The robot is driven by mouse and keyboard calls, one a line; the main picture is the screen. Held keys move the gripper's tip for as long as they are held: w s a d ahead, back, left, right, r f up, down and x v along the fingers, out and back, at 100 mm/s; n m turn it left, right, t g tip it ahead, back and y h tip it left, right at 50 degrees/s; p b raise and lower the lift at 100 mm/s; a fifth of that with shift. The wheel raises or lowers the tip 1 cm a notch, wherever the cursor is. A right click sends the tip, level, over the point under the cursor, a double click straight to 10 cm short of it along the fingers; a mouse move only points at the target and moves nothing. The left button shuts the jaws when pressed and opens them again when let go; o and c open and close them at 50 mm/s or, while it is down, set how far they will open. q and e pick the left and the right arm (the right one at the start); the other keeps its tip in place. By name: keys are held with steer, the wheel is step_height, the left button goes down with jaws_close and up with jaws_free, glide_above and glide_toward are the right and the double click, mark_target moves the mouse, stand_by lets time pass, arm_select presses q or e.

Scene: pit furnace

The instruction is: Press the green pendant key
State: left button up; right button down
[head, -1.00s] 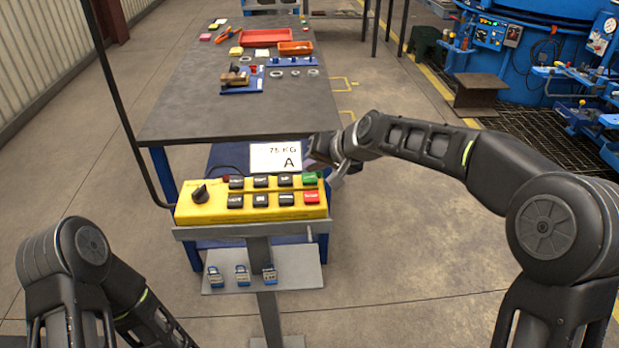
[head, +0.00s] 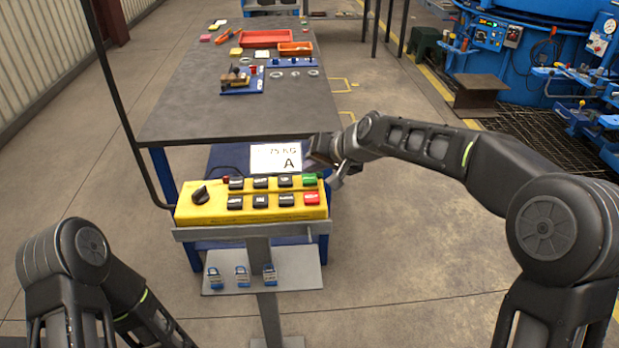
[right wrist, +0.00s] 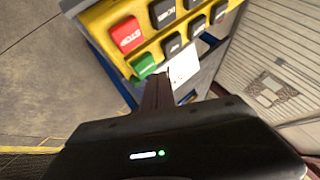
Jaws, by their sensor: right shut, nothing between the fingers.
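The yellow pendant box (head: 222,212) sits on a grey stand, with a black rotary knob at its left and two rows of keys. The green key (head: 310,179) is at the right end of the upper row, above the red stop key (head: 312,198). In the right wrist view the green key (right wrist: 144,66) lies beside the red stop key (right wrist: 127,35). My right gripper (head: 325,165) is shut and empty, just behind and right of the green key. In the right wrist view its fingertips (right wrist: 158,75) are close to the key; contact cannot be told. My left gripper is out of view.
A white card reading "75 KG A" (head: 276,158) stands behind the box. Several blue padlocks (head: 242,276) sit on a shelf below. A grey workbench (head: 190,110) with red trays stands beyond.

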mark_target(312, 180)
steer(key=shift+f, duration=0.1)
stand_by(0.6)
steer(key=shift+f+b, duration=0.35)
steer(key=shift+b, duration=0.05)
steer(key=shift+f+b, duration=0.45)
stand_by(0.6)
steer(key=shift+r, duration=0.1)
steer(key=shift+r+p, duration=0.65)
steer(key=shift+r, duration=0.15)
steer(key=shift+r, duration=0.1)
steer(key=shift+r+p, duration=1.85)
steer(key=shift+r, duration=0.55)
